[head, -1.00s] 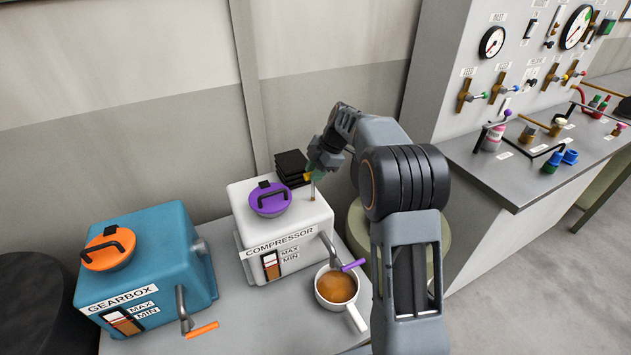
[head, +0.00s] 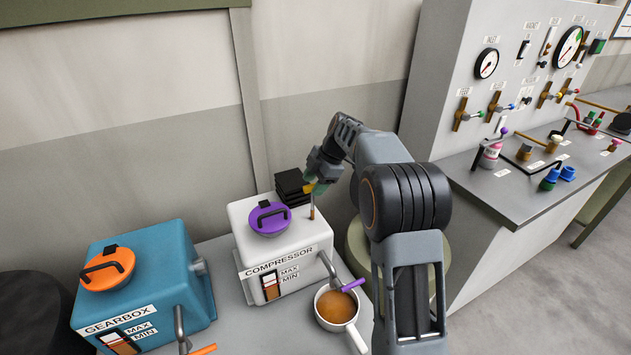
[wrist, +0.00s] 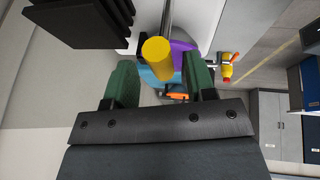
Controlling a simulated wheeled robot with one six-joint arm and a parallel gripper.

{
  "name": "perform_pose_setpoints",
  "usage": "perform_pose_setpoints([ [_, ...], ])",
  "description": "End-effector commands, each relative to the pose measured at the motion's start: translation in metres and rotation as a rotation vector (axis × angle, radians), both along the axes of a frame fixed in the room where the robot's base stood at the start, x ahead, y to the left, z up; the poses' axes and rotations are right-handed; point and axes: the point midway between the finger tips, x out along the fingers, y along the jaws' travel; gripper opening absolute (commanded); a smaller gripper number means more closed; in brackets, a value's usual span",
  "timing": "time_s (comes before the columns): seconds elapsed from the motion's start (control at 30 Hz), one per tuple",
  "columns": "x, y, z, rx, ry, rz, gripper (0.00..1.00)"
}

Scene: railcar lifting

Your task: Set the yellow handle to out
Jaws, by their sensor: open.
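The yellow handle (wrist: 157,60) shows end-on as a round-ended cylinder on a metal rod in the wrist view. In the head view only a small part of the yellow handle (head: 309,187) shows beside my gripper, above a short rod on the back right of the white compressor (head: 288,255). My gripper (wrist: 162,84) is open, with its green fingers on either side of the handle and gaps visible on both sides. In the head view my gripper (head: 319,179) is partly hidden and small.
A purple lid (head: 268,220) and a purple-handled spout (head: 353,286) are on the compressor, with a pan (head: 338,309) of brown liquid below. A blue gearbox (head: 170,270) stands left; a gauge panel (head: 510,80) stands right.

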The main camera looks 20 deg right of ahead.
Motion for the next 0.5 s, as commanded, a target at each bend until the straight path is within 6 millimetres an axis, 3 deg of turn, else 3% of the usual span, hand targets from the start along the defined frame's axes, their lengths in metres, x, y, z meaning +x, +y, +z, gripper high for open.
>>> perform_pose_setpoints([
  [0.17,0.000,-0.004,0.008,0.000,-0.002,-0.001,0.51],
  [0.5,-0.007,-0.031,0.067,-0.001,-0.003,-0.002,0.51],
])
